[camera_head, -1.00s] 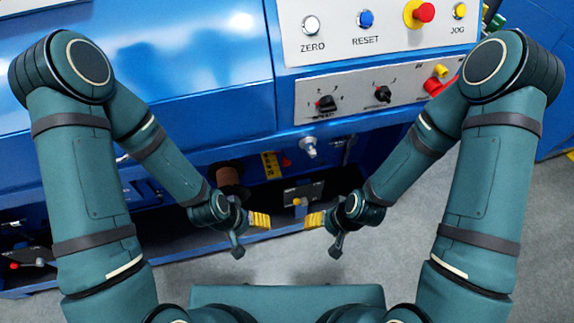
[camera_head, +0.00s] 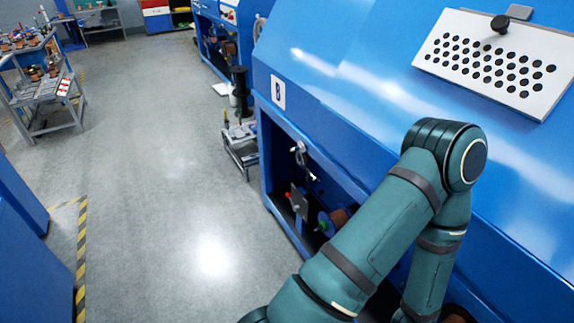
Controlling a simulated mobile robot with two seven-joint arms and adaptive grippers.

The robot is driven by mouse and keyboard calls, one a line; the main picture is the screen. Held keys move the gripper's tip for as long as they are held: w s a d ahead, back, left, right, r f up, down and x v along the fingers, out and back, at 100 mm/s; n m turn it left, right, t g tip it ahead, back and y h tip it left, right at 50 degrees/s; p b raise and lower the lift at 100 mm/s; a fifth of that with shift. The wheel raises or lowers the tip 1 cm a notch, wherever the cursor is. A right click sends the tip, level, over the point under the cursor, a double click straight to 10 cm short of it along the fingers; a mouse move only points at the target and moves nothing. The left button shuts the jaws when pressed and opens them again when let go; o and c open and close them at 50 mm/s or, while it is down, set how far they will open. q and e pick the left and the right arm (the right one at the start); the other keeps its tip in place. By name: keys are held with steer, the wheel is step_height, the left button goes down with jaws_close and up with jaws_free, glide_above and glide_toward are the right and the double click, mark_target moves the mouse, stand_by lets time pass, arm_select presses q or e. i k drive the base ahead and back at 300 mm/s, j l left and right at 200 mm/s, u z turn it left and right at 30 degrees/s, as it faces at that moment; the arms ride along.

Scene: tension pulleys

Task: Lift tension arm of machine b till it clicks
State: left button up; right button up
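A blue machine (camera_head: 340,105) fills the right side, with a white plate marked B (camera_head: 277,92) on its left end. Its open lower bay (camera_head: 277,165) is dark inside. A pale metal fitting (camera_head: 301,158) hangs at the top of the bay; I cannot tell whether it is the tension arm. Below it are a grey plate (camera_head: 299,200) and a spool with a green centre (camera_head: 324,222). One of my arms crosses in front of the machine and hides part of the bay. Neither gripper is in view.
The grey floor (camera_head: 165,190) to the left is wide and clear. A small metal stand (camera_head: 241,145) is by the machine's far end. A cart with parts (camera_head: 45,90) stands at the far left. Yellow-black tape (camera_head: 81,245) runs beside a blue cabinet (camera_head: 22,230).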

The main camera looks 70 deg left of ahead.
mark_target(315, 177)
steer(key=u, duration=2.2)
steer(key=i+j+z, duration=0.1)
steer(key=i+j, duration=1.65)
steer(key=i+j+z, duration=0.15)
steer(key=i+j, duration=0.7)
steer(key=j, duration=0.2)
